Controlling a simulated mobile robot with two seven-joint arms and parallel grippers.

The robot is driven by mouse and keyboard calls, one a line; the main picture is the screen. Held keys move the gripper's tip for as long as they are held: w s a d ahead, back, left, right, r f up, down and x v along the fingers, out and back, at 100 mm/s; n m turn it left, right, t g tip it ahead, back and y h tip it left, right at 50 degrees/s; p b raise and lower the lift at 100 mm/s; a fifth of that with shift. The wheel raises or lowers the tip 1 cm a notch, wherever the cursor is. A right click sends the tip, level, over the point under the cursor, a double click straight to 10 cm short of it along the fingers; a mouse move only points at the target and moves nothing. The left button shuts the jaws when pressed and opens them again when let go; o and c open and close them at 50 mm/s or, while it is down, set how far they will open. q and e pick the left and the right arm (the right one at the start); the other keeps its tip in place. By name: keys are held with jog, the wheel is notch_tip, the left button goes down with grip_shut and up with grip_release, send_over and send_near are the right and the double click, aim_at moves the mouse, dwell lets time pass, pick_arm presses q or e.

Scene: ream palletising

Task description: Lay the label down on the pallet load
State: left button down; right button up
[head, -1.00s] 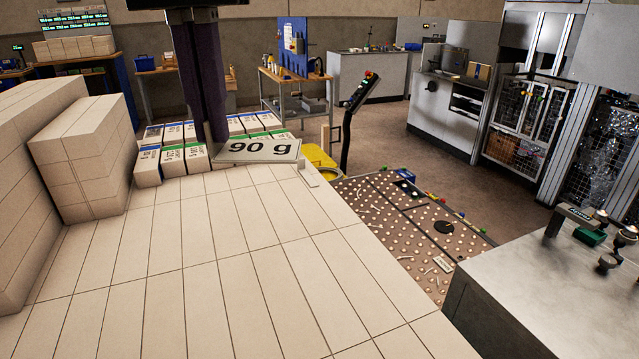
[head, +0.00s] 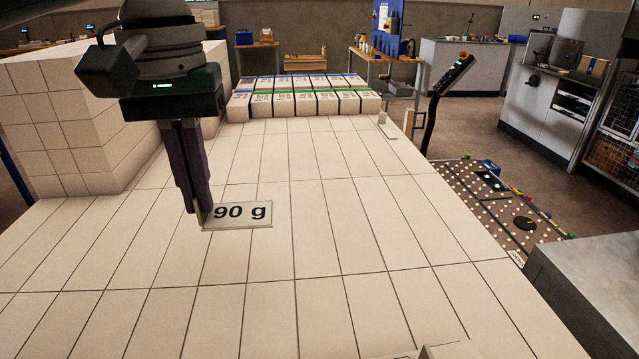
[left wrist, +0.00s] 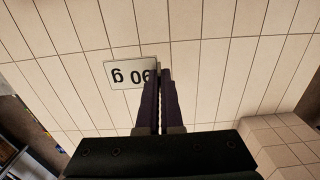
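The label (head: 243,214) is a light grey plate reading "90 g". My left gripper (head: 204,218) points down with its dark fingers close together at the label's left edge, shut on it. In the left wrist view the label (left wrist: 127,72) appears upside down, left of the fingertips (left wrist: 158,72), which hide its edge. The pallet load (head: 330,230) is a broad, flat top of cream reams below the label. The label looks level and close to this top; I cannot tell if it touches. My right gripper is not in view.
A higher stack of cream reams (head: 75,125) stands left of the gripper. Wrapped reams with blue and green marks (head: 305,103) line the far end. A small bracket-like plate (head: 387,128) lies near the far right edge. The middle of the top is clear.

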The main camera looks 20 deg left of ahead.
pick_arm(q)
notch_tip(320, 180, down, 8)
jog(key=shift+f+b, duration=0.25)
jog(key=shift+b, duration=0.2)
jog(key=c, duration=1.1)
grip_release()
jog(key=shift+f, duration=0.15)
notch_tip(320, 180, up, 12)
jog(key=shift+r+p, duration=0.2)
jog(key=shift+p, duration=0.6)
